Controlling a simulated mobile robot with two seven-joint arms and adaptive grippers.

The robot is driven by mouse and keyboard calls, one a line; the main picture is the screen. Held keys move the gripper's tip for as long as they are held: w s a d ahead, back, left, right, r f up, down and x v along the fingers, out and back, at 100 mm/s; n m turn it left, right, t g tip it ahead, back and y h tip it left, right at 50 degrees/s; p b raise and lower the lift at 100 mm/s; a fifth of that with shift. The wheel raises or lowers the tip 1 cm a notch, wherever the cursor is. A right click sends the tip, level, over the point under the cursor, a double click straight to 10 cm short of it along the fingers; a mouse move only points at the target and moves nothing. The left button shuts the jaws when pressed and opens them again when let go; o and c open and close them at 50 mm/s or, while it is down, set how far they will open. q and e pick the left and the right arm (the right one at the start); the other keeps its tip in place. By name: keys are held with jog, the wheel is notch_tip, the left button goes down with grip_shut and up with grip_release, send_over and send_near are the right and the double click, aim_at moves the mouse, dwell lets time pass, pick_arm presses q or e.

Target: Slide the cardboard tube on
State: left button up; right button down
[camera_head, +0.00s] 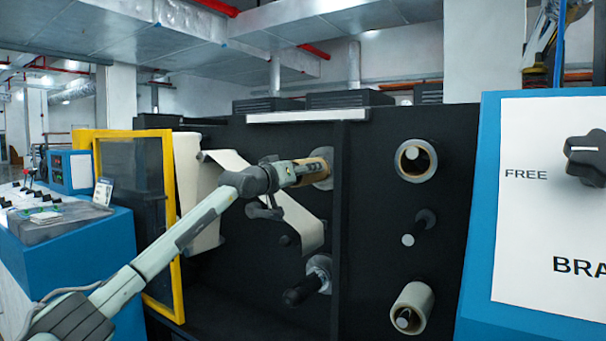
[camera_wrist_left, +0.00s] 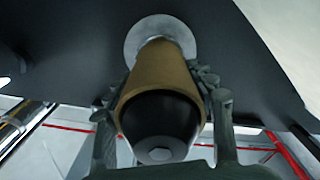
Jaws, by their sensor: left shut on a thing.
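The brown cardboard tube (camera_head: 321,157) is around a spindle on the black machine face, in the upper middle of the head view. In the left wrist view the tube (camera_wrist_left: 161,72) sits around the dark spindle (camera_wrist_left: 160,122), whose blunt end sticks out of its near end. A pale round flange (camera_wrist_left: 158,36) is behind the tube's far end; I cannot tell whether they touch. My left gripper (camera_head: 303,170) is shut on the tube, with a finger on each side of it in the wrist view (camera_wrist_left: 163,105).
A bare dark spindle (camera_head: 306,284) sits below. Right of a vertical divider are a roll (camera_head: 416,160), a dark spindle (camera_head: 419,227) and a lower pale roll (camera_head: 411,308). A pale web (camera_head: 300,222) hangs behind my arm. A blue-edged brake panel (camera_head: 535,215) stands at right.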

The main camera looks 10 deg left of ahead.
dwell(0.4)
pick_arm(q)
jog(key=o, duration=1.3)
jog(key=shift+c, duration=0.2)
jog(key=shift+s+a, duration=0.1)
jog(key=v, duration=1.1)
jog(key=shift+s, duration=0.4)
